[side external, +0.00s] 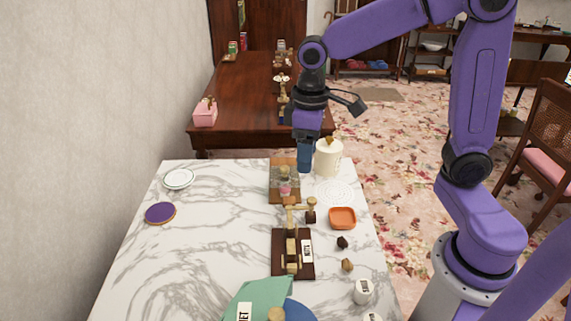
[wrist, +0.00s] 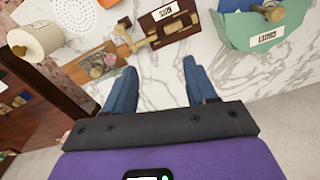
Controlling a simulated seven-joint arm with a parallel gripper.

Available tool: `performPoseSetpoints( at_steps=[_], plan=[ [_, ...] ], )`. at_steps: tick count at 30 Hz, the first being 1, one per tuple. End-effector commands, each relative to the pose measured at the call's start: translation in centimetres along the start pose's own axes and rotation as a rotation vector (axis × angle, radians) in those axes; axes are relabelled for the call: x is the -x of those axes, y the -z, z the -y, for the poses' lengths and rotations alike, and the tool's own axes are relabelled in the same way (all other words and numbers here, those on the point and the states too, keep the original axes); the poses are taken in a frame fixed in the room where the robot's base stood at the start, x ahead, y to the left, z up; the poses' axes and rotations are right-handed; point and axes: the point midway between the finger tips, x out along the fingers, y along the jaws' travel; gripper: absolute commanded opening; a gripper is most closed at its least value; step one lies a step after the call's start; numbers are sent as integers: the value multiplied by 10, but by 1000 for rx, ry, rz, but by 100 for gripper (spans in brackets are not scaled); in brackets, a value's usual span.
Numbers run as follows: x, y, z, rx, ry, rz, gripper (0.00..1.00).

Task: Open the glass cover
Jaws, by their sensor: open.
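The glass cover is hard to make out. A wooden board (side external: 278,196) near the far end of the marble table bears a greyish, glass-like area with a small pink item (side external: 285,189). In the wrist view the same board (wrist: 121,73) lies at upper left, beyond the left finger, with a pinkish item (wrist: 103,66) on it. My gripper (side external: 305,168) points down just right of the board's far end, beside the cream canister. In the wrist view my gripper (wrist: 160,75) has its blue fingers wide apart, with only marble between them.
A cream lidded canister (side external: 328,159) stands close right of my gripper. A brown base with brass levers (side external: 279,262), an orange dish (side external: 343,218) and a green holder (side external: 258,294) are nearer. The marble table's (side external: 215,250) left side is mostly clear.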

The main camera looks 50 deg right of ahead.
Motion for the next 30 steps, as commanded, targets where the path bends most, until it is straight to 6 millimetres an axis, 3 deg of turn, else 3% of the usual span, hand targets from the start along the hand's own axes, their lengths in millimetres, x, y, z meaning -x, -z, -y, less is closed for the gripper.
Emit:
performPoseSetpoints(
  at_steps=[1, 6, 10, 15, 21, 26, 30],
  plan=[
    [-1, 15, -16, -55, -1, 3, 56],
    [-3, 54, -73, -227, -3, 7, 56],
    [-8, 74, -122, -355, -4, 11, 56],
    [-14, 86, -175, -483, -5, 14, 56],
    [-18, 87, -203, -549, -5, 14, 56],
    [-28, 87, -206, -554, -5, 17, 56],
    [-49, 85, -205, -554, -4, 20, 56]
  ],
)
